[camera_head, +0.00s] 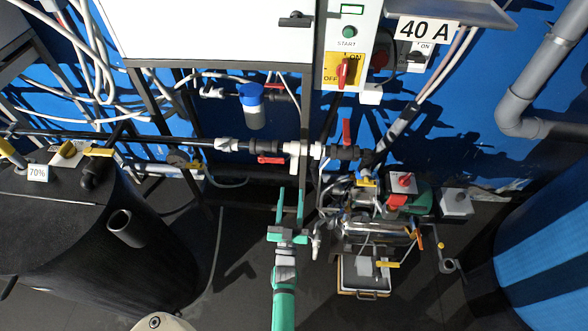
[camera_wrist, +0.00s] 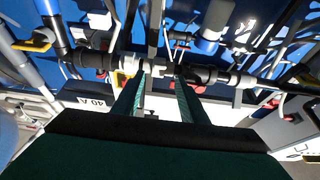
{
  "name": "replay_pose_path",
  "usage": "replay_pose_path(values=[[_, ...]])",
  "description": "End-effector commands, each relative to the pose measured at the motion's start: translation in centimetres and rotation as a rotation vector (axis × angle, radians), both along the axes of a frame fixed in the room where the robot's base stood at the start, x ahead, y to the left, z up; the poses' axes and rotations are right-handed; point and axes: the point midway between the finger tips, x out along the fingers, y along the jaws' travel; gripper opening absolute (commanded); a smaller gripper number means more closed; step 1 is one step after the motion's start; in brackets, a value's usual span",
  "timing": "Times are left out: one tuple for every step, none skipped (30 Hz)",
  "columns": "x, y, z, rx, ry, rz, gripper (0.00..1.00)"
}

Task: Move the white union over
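Several white fittings sit on the dark horizontal pipe, and I cannot tell for sure which is the white union. One white fitting (camera_head: 294,150) has a stub pointing down, and a shorter white piece (camera_head: 316,151) is just right of it. Another white fitting (camera_head: 228,145) is further left. In the wrist view, white fittings show near the left finger (camera_wrist: 149,66) and further right (camera_wrist: 240,78). My green gripper (camera_head: 291,192) is open and empty, below the pipe in the head view. In the wrist view its fingers (camera_wrist: 163,78) point toward the pipe; contact is not visible.
A red-handled valve (camera_head: 270,160) is left of the middle fitting; another red handle (camera_head: 346,132) stands upright to its right. A blue-topped filter (camera_head: 252,103) hangs above the pipe. A dark frame post passes behind the fittings. Pumps (camera_head: 375,230) stand at lower right; a black tank (camera_head: 90,240) is left.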

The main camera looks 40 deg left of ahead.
Motion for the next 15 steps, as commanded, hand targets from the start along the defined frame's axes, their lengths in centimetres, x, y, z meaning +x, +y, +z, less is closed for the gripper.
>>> replay_pose_path(values=[[0.6, 0.3, 0.4, 0.002, -0.003, -0.001, 0.39], [0.9, 0.5, 0.6, 0.002, -0.003, -0.001, 0.39], [1.4, 0.8, 0.8, 0.002, -0.002, -0.001, 0.39], [1.9, 1.1, 1.1, 0.002, -0.002, -0.001, 0.39], [2.3, 1.4, 1.3, 0.002, -0.003, 0.0, 0.39], [2.8, 1.8, 1.6, 0.002, -0.003, 0.0, 0.39], [3.3, 2.1, 1.8, 0.002, -0.003, 0.0, 0.39], [3.7, 2.3, 2.0, 0.001, -0.003, 0.001, 0.39], [4.2, 2.7, 2.2, 0.001, -0.002, 0.001, 0.39], [4.7, 2.9, 2.4, 0.0, -0.003, 0.001, 0.39], [5.0, 3.1, 2.6, 0.001, -0.003, 0.0, 0.39], [5.5, 3.4, 2.8, 0.001, -0.003, 0.0, 0.39], [5.9, 3.6, 3.0, 0.001, -0.003, -0.001, 0.39], [6.2, 3.7, 3.1, 0.0, -0.002, 0.0, 0.39], [6.5, 4.0, 3.2, 0.0, -0.001, 0.001, 0.39]])
